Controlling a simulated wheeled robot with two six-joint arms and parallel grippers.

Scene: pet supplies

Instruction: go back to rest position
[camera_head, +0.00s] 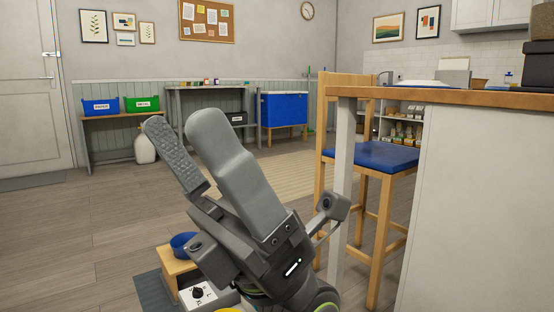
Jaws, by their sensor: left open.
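My left gripper (190,137) is in the middle of the head view, close to the camera, with its two long grey fingers pointing up and to the left. The fingers are apart at the tips, and I see nothing between them. The gripper is above the floor, to the left of the counter. My right gripper is not in the head view.
A wooden counter (450,96) with a white side fills the right. A blue-seated stool (372,157) stands beside it. A blue bowl (183,244) on a small wooden stand (174,266) is partly behind my gripper. Open floor (100,230) lies at the left.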

